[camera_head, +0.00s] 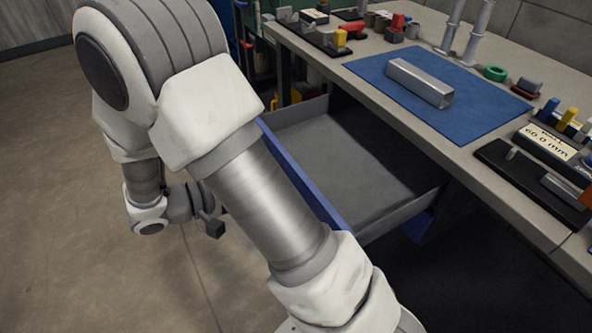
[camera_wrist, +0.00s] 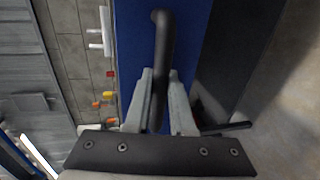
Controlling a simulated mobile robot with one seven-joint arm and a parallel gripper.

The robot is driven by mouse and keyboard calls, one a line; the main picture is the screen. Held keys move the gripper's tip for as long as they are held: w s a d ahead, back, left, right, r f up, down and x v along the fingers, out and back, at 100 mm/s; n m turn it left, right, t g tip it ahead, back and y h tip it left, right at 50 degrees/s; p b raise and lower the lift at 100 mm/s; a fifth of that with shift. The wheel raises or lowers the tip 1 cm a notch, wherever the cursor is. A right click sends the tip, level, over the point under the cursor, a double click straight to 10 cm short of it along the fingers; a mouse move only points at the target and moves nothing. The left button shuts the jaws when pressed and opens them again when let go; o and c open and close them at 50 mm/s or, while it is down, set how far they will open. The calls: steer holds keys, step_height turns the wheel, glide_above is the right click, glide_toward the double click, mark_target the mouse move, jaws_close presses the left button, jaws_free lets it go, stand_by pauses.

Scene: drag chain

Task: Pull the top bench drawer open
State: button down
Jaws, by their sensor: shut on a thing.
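The top bench drawer stands pulled out from under the bench in the head view, its blue front (camera_head: 299,183) well clear of the worktop edge. Its grey inside (camera_head: 345,165) shows and looks empty. In the wrist view the blue front (camera_wrist: 205,20) fills the upper middle, with a black bar handle (camera_wrist: 164,30) on it. My gripper (camera_wrist: 160,80) has one finger on each side of the handle and is shut on it. In the head view my arm hides the fingers, the handle and part of the drawer front.
The bench top (camera_head: 400,140) holds a blue mat (camera_head: 440,118) with a grey metal channel (camera_head: 420,82). A green ring (camera_head: 495,73), trays and small coloured parts stand around it. Open floor (camera_head: 60,200) lies left of the drawer.

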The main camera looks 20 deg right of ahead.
steer(key=shift+f+v, duration=0.2)
steer(key=shift+v, duration=0.85)
steer(key=shift+f+v, duration=0.25)
steer(key=shift+v, duration=0.8)
steer(key=shift+a, duration=0.1)
steer(key=c, duration=0.8)
jaws_free()
steer(key=shift+o, duration=0.2)
steer(key=p+v, duration=0.3)
steer(key=v, duration=1.4)
steer(key=shift+a+p, duration=0.2)
steer(key=shift+p, duration=0.1)
steer(key=shift+w+r, duration=0.1)
